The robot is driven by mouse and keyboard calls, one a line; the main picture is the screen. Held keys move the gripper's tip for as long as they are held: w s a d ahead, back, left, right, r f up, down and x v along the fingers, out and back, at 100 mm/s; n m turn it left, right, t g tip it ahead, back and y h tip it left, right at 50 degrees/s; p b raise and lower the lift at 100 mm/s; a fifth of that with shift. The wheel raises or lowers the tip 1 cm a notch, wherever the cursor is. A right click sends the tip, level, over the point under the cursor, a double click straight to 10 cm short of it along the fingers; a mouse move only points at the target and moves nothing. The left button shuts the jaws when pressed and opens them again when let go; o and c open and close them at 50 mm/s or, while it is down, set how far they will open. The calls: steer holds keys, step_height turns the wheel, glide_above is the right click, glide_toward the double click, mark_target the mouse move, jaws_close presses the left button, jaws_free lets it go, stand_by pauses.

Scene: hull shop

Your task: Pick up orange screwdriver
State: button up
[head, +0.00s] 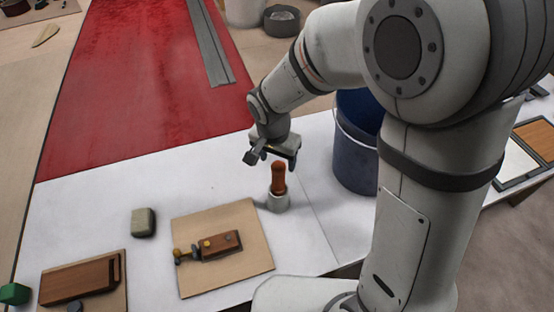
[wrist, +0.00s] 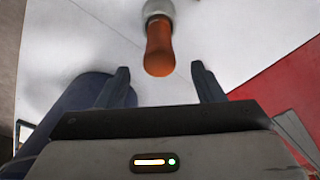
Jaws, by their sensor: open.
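The orange screwdriver (head: 278,178) stands upright with its orange handle up, its lower end in a small grey-white holder (head: 278,202) on the white table. Its shaft is hidden. In the wrist view the orange handle (wrist: 160,48) points toward my gripper, with the holder (wrist: 157,8) beyond it. My gripper (head: 272,160) is open, just above and slightly left of the handle in the head view. In the wrist view my gripper's two fingers (wrist: 160,80) are spread on either side of the handle's end, with nothing held between them.
A dark blue bucket (head: 355,150) stands close right of the holder. A tan board (head: 225,275) with a wooden block and brass-coloured fitting lies in front. A grey block (head: 143,222) and a wooden plane-like piece (head: 80,280) lie left. A red panel (head: 140,80) is behind.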

mark_target(279, 172)
steer(key=shift+w+a+f, duration=0.1)
steer(key=shift+w+f, duration=0.05)
steer(key=shift+f, duration=0.3)
steer(key=shift+w+d+f+p, duration=0.15)
steer(key=shift+f+p, duration=0.2)
steer(key=shift+f, duration=1.4)
steer(key=shift+w+d+f+p, duration=0.15)
steer(key=shift+f+p, duration=0.15)
steer(key=shift+f, duration=1.4)
steer(key=shift+c, duration=0.2)
steer(key=c, duration=0.9)
steer(key=shift+c, duration=0.6)
steer(key=shift+r, duration=0.15)
